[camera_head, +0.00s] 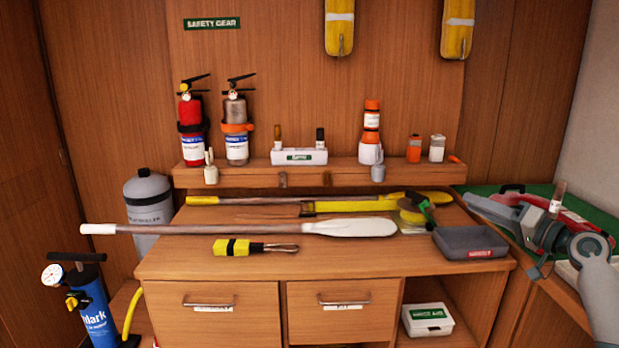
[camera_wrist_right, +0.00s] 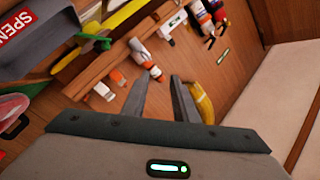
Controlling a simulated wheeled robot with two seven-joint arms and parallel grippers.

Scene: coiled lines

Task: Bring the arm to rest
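My right arm comes in from the right edge of the head view. Its gripper (camera_head: 482,204) is above the green mat at the right end of the bench. In the right wrist view the two fingers (camera_wrist_right: 162,77) stand apart with a gap between them and hold nothing. They point toward the wooden wall and shelf. My left arm and gripper are not in view.
A dark grey box (camera_head: 470,242) lies on the bench left of my right gripper. A red case (camera_head: 567,214) and a small capped tube (camera_head: 557,196) are close to it on the green mat (camera_head: 540,190). A long paddle (camera_head: 340,228) crosses the bench. Fire extinguishers (camera_head: 236,140) stand on the shelf.

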